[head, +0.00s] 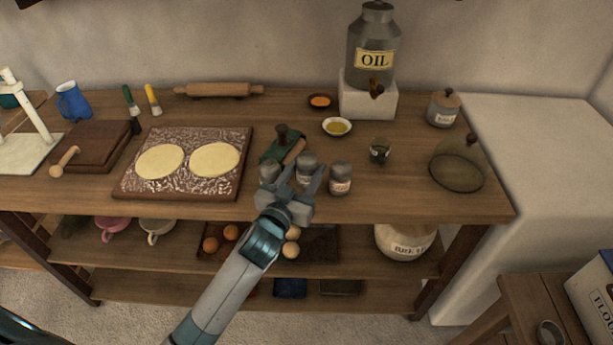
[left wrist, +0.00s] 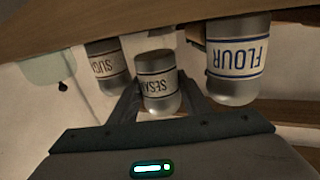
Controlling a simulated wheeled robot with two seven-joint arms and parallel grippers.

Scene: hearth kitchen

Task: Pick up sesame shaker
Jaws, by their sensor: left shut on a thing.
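The sesame shaker (head: 308,162) is a small grey-topped jar with a white label, the middle one of three near the table's front edge. My left gripper (head: 302,179) is shut on it, one finger on each side. In the left wrist view the sesame shaker (left wrist: 157,84) appears upside down between the fingers (left wrist: 160,100), its label partly readable. I cannot tell whether it is clear of the tabletop. A finger hides part of it in the head view. My right gripper is not in view.
The flour shaker (left wrist: 238,60) and sugar shaker (left wrist: 104,66) flank it closely. A dough board (head: 180,190) lies left, a glass dome (head: 457,168) right.

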